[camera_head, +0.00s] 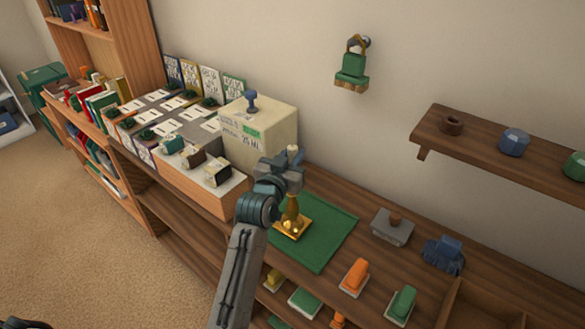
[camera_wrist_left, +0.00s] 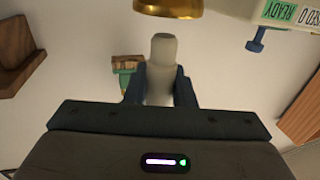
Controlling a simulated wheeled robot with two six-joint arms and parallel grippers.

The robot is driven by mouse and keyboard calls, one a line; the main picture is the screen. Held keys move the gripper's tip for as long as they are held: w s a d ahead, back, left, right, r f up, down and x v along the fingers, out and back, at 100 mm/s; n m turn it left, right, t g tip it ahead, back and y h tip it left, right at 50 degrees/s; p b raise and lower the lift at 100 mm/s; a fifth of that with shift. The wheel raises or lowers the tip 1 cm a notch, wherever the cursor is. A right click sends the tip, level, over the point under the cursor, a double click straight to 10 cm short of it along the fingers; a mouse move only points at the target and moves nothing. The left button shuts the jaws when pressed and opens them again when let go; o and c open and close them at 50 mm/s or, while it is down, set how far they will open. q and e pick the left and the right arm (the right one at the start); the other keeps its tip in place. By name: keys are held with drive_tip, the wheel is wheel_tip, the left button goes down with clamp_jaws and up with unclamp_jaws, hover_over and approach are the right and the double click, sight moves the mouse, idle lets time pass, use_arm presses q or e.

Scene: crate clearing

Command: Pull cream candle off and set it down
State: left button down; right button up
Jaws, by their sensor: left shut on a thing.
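My left gripper (camera_head: 291,160) is shut on the cream candle (camera_head: 293,149), above the brass candlestick (camera_head: 292,221). In the left wrist view, the candle (camera_wrist_left: 161,62) stands between the two fingers (camera_wrist_left: 160,88). A brass rim of the candlestick (camera_wrist_left: 168,9) shows at the top edge, with a small gap between it and the candle's near end. The candlestick stands upright on a green mat (camera_head: 334,238) on the wooden counter. The gripper hides part of the candle and the candlestick's upper end. My right gripper is not in view.
A cream box (camera_head: 277,133) stands close left of the gripper. A wall shelf (camera_head: 490,151) is at right. The mat's right part is clear.

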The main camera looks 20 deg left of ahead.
sight(292, 147)
use_arm(q)
drive_tip(key=shift+r, duration=0.1)
drive_tip(key=shift+r+p, duration=1.95)
drive_tip(key=shift+p, duration=0.1)
drive_tip(key=shift+f, duration=0.15)
